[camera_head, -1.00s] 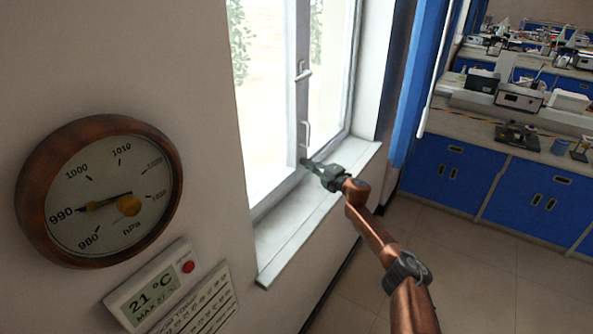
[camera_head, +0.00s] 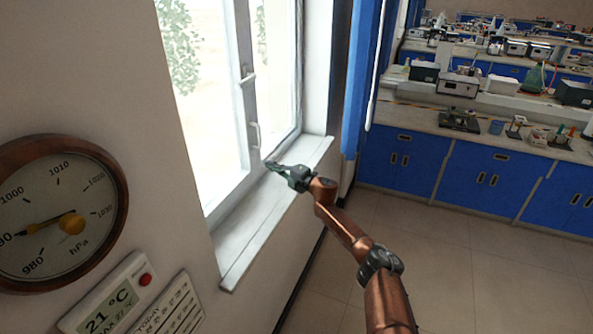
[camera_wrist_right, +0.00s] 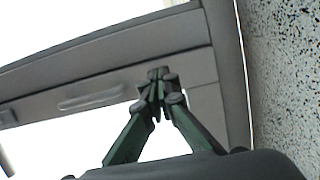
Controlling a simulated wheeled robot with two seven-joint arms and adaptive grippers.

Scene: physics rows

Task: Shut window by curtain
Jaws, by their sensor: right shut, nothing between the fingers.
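The white-framed window (camera_head: 244,110) is in the wall left of centre in the head view, with a handle on its middle upright and a pull bar lower down. Whether a sash stands ajar I cannot tell. The blue curtain (camera_head: 362,75) hangs at the window's right side. My right gripper (camera_head: 270,166) is shut and empty, just above the sill at the foot of the middle upright. In the right wrist view, its fingertips (camera_wrist_right: 157,75) meet in front of the grey window frame (camera_wrist_right: 110,60); whether they touch it I cannot tell. My left gripper is not in view.
The white sill (camera_head: 240,245) juts out below the window. A round wooden barometer (camera_head: 55,215) and a white thermometer display (camera_head: 110,295) are on the wall at left. Blue lab cabinets (camera_head: 480,180) with equipment on top stand at right. The tiled floor between is clear.

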